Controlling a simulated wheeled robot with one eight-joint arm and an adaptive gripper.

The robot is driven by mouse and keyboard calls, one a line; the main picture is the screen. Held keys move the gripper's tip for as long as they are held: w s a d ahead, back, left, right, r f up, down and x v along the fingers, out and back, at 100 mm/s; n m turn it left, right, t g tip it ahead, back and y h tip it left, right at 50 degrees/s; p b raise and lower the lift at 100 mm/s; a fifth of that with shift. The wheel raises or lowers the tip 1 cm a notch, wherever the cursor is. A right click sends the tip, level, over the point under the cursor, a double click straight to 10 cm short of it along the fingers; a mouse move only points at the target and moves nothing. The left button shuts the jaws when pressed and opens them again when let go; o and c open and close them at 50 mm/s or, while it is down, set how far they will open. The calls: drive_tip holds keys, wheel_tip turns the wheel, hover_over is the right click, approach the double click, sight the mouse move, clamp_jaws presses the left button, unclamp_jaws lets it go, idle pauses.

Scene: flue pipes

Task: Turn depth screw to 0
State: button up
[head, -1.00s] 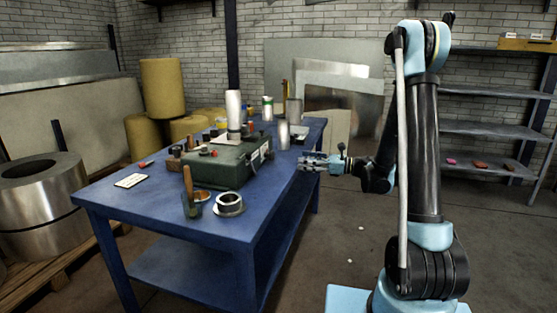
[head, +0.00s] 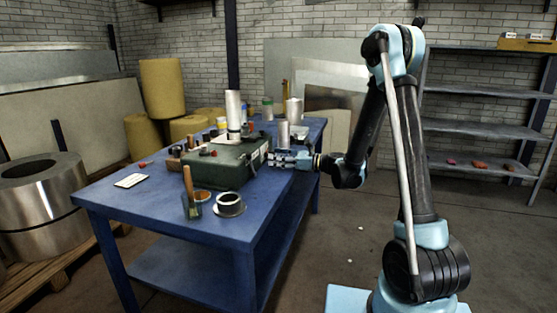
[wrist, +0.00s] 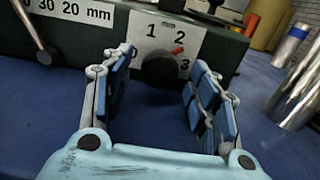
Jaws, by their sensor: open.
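A dark green machine (head: 225,164) stands on the blue table in the head view. Its front fills the top of the wrist view. A round black knob (wrist: 159,69) sits on it below a white plate (wrist: 150,32) marked 1, 2 and 3. A small red pointer (wrist: 177,51) at the knob points between 2 and 3. In the head view my gripper (head: 272,160) is at the machine's right side.
A scale plate (wrist: 72,10) in mm with a small dark lever (wrist: 44,56) is left of the knob. Metal cylinders (wrist: 294,92) stand on the right.

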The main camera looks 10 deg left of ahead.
drive_tip(key=shift+c, duration=0.3)
drive_tip(key=c, duration=1)
drive_tip(key=shift+w+n, duration=0.1)
drive_tip(key=shift+n, duration=2.2)
drive_tip(key=o, duration=1.1)
drive_tip(key=shift+c, duration=0.2)
drive_tip(key=shift+r, duration=0.1)
wheel_tip(320, 180, up, 10)
